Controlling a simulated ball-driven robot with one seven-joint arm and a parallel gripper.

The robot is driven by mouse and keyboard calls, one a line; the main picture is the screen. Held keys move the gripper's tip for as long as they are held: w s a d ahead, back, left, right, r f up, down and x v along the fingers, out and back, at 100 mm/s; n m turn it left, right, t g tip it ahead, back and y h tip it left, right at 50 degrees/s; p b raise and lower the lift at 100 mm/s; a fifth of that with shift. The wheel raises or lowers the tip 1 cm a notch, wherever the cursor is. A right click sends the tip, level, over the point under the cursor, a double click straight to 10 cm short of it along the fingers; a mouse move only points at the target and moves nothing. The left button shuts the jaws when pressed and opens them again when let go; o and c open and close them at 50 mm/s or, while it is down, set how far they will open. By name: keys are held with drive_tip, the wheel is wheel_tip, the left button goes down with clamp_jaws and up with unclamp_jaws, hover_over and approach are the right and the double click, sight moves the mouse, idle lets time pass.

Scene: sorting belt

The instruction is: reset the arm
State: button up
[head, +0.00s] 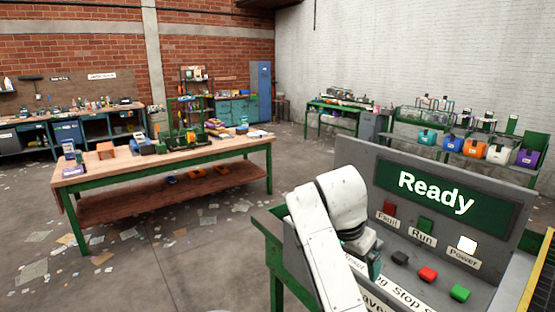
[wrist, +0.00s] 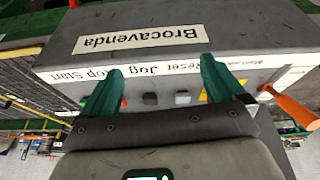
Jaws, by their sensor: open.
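My gripper (wrist: 162,65) is open and empty, its two green fingers spread over the front of a grey control box. It also shows in the head view (head: 374,264), mostly hidden behind my white arm. In the wrist view the box's label strip, upside down, reads Reset, Jog, Stop, Start. A pale grey button (wrist: 182,97) and a dark button (wrist: 150,98) show between the fingers. In the head view the black button (head: 400,257), red button (head: 428,273) and green button (head: 460,292) are clear of my arm. The screen (head: 440,198) reads Ready. Contact cannot be told.
The power lamp (head: 467,244) is bright white; the fault lamp (head: 389,207) and run lamp (head: 426,226) look dim. An orange handle (wrist: 292,108) lies right of the fingers. A cluttered workbench (head: 160,165) stands at left, with open, paper-littered floor between.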

drive_tip(key=s+d+f+n+g+y, duration=0.1)
drive_tip(key=s+d+f+n, duration=0.15)
drive_tip(key=s+f, duration=0.75)
drive_tip(key=s+d+f+n+y, duration=0.1)
drive_tip(key=s+d+f+n, duration=0.15)
drive_tip(key=s+f, duration=0.7)
drive_tip(key=s+d+f+n, duration=0.2)
drive_tip(key=s+f, duration=0.1)
drive_tip(key=s, duration=0.9)
drive_tip(key=s+d+f+n+y+b, duration=0.1)
drive_tip(key=s+d+f, duration=0.2)
drive_tip(key=s, duration=0.9)
drive_tip(key=shift+s+d+f+n, duration=0.35)
drive_tip(key=shift+f+n, duration=0.05)
drive_tip(key=shift+f, duration=0.05)
